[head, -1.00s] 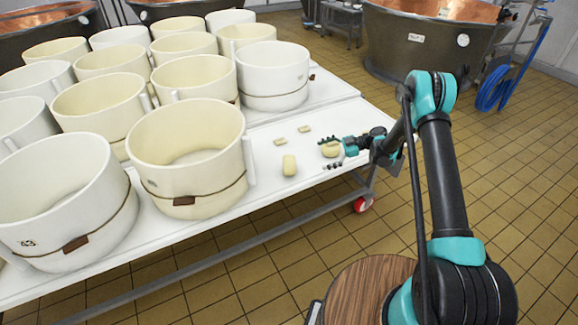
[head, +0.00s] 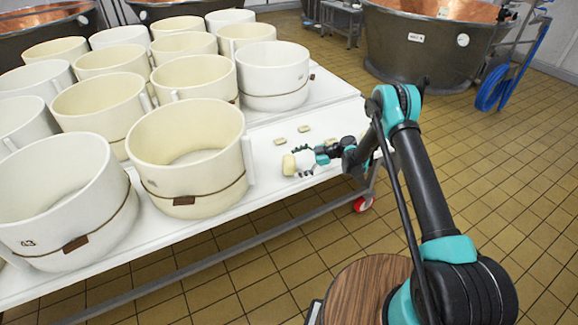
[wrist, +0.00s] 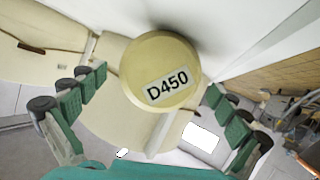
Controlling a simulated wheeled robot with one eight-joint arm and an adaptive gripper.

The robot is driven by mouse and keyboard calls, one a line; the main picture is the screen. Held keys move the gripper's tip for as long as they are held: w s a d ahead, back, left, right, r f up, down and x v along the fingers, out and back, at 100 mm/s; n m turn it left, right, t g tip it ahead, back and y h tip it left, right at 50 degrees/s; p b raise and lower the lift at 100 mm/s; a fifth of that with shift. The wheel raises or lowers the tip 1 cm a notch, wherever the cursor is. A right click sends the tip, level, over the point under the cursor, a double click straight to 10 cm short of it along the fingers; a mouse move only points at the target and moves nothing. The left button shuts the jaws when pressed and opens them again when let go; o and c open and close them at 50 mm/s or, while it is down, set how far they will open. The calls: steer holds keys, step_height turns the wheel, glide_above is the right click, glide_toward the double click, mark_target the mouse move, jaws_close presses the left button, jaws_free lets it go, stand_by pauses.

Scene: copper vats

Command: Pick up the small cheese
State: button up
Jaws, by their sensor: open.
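A small pale yellow cheese (head: 289,165) is on the white table near its front edge, just left of my gripper (head: 305,160). In the wrist view the cheese (wrist: 158,52) shows a round end with a label reading D450. My gripper (wrist: 154,88) is open, with green-padded fingers spread to the left and right of the cheese. I see gaps between the cheese and both fingers. The lower part of the cheese is hidden in the wrist view. A second pale piece (head: 331,141) is mostly hidden behind my wrist.
Several large cream and white tubs (head: 190,160) fill the table (head: 265,190) to the left, the closest just left of the cheese. Two small flat pieces (head: 280,142) (head: 304,129) lie behind it. Copper vats (head: 425,45) stand at the back.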

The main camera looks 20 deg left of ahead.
steer(key=shift+s+a+f, duration=0.1)
steer(key=shift+a+f, duration=0.05)
steer(key=shift+a, duration=0.05)
steer(key=c, duration=1.7)
step_height(320, 180, up, 20)
